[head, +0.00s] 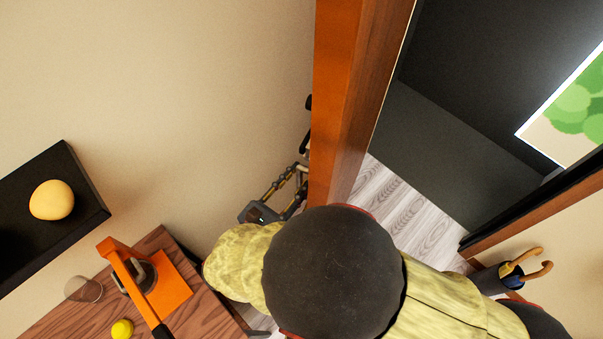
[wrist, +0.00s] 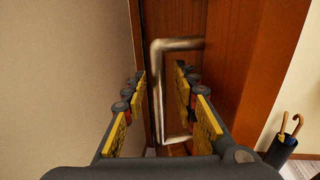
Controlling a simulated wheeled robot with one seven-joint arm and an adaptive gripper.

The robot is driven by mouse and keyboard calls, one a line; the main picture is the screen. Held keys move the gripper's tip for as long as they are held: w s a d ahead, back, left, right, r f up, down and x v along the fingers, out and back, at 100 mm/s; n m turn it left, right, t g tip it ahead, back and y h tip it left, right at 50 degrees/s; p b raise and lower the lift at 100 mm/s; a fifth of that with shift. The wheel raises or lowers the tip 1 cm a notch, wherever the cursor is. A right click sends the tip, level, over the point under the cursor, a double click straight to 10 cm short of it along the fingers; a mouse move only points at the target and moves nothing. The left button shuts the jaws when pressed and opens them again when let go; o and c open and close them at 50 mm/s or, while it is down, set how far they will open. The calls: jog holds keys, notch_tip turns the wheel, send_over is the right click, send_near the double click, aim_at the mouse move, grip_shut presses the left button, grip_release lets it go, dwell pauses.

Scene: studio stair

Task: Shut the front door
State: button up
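The front door (head: 340,90) is a brown wooden panel standing open, seen nearly edge-on in the head view. Its brown face also fills the upper middle of the wrist view (wrist: 225,60). A metal door handle (wrist: 157,95), a long squared bar, runs upright on that face. My gripper (wrist: 160,85) is open, with one yellow-padded finger on each side of the handle's bar. I cannot tell whether either finger touches it. In the head view my gripper (head: 282,190) is left of the door, partly hidden by my arm.
A wooden table (head: 60,315) at lower left holds an orange item (head: 165,290) and a yellow ball (head: 122,329). A black shelf (head: 85,205) bears a yellow round object (head: 52,200). An umbrella stand (head: 490,280) is right of the doorway. Pale floor (head: 405,210) shows beside the door.

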jog(key=shift+c, duration=1.2)
jog(key=c, duration=0.4)
grip_shut()
